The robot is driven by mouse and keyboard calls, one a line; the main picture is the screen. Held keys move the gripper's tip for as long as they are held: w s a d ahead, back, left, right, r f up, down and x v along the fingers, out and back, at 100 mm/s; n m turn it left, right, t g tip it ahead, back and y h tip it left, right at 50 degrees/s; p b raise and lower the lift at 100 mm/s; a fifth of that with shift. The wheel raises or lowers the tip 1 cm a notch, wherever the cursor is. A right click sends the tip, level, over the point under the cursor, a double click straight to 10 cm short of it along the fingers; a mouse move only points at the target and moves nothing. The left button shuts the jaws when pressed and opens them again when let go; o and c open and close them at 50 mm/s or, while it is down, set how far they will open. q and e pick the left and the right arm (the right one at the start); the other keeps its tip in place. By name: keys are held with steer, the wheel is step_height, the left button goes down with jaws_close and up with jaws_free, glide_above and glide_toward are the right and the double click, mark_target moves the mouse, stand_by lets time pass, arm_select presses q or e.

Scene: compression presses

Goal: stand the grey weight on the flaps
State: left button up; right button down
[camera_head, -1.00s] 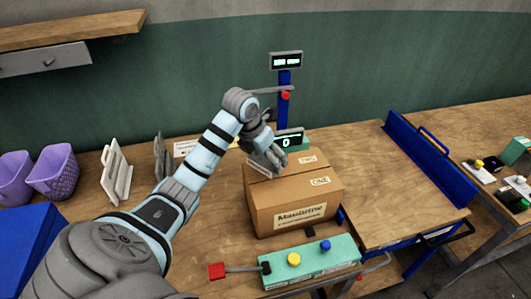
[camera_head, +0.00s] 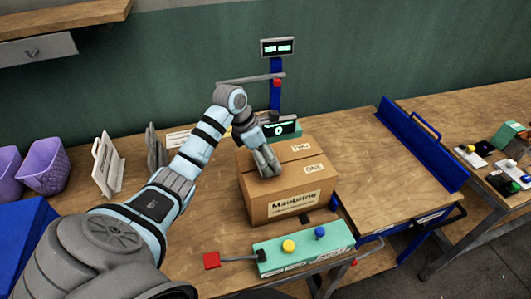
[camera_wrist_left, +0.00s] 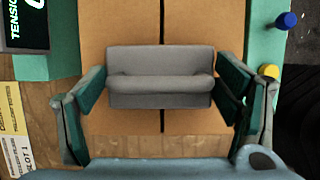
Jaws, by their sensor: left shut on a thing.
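My left gripper (camera_head: 266,165) is over the top of the cardboard box (camera_head: 290,200), its fingers pointing down. In the left wrist view the gripper (camera_wrist_left: 160,88) is shut on the grey weight (camera_wrist_left: 160,63), a sofa-shaped block held between its two fingers. The weight lies across the dark seam between the two box flaps (camera_wrist_left: 120,122). Whether it touches the flaps or hangs just above them I cannot tell. In the head view the weight is hard to tell apart from the fingers. The flaps are closed and carry small labels (camera_head: 313,168). My right gripper is not in view.
A blue post with a display (camera_head: 277,47) and a grey crossbar (camera_head: 250,78) stands behind the box. A green control box (camera_head: 303,248) with yellow and blue knobs is in front. Purple bins (camera_head: 43,166) stand left. The wooden platform (camera_head: 385,185) at right is clear.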

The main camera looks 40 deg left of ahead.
arm_select(q)
steer(key=shift+r, duration=0.25)
steer(key=shift+f+b, duration=0.35)
steer(key=shift+f, duration=0.2)
stand_by(0.4)
steer(key=o, duration=1.6)
steer(key=shift+o, duration=0.8)
steer(key=shift+s+d+r, duration=0.1)
steer(key=shift+s+d, duration=0.05)
steer(key=v, duration=1.2)
